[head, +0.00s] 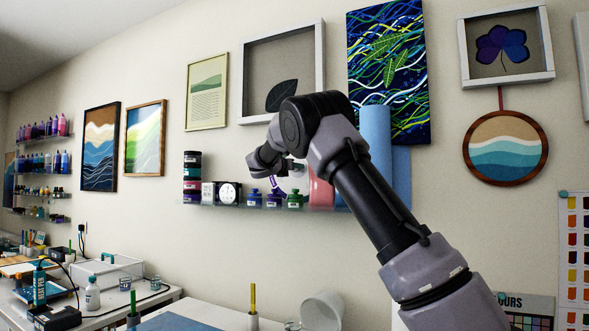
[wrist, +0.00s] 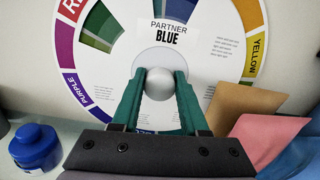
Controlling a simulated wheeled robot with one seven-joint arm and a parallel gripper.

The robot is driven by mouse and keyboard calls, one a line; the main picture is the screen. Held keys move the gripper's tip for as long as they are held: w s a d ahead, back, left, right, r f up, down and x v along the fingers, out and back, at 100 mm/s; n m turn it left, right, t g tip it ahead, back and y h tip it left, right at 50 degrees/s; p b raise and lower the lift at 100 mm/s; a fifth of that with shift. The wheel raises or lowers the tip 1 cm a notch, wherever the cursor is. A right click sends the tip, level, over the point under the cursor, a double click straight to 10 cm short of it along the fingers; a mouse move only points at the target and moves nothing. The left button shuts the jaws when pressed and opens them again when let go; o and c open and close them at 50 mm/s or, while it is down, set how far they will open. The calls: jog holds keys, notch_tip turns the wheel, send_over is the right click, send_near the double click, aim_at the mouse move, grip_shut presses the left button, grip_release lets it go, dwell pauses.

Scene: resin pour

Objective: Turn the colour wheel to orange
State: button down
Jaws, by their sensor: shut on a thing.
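The white colour wheel (wrist: 215,95) fills most of the wrist view, with a coloured, labelled rim. Purple shows on the left, red at the upper left and yellow on the right. The printed words read "PARTNER BLUE" above the hub. The top of the rim is outside the view, and its bottom is mostly hidden behind my gripper. My gripper (wrist: 159,82) is shut on the round silver knob (wrist: 159,86) at the wheel's middle, one green finger on each side. In the head view my arm hides most of the wheel.
A wall shelf (head: 265,208) carries blue, purple and green jars (head: 275,200), stacked jars (head: 192,178) and a clock (head: 229,193). A blue jar (wrist: 36,148) stands left of my gripper; brown and pink sheets (wrist: 262,140) stand close on the right. Framed pictures hang above.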

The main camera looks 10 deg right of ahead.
jog(key=shift+a+f+n, duration=0.1)
jog(key=shift+n, duration=0.5)
jog(key=shift+c, duration=2.1)
grip_release()
jog(key=v, duration=1)
jog(key=shift+s+a, duration=0.2)
jog(key=shift+s, duration=0.1)
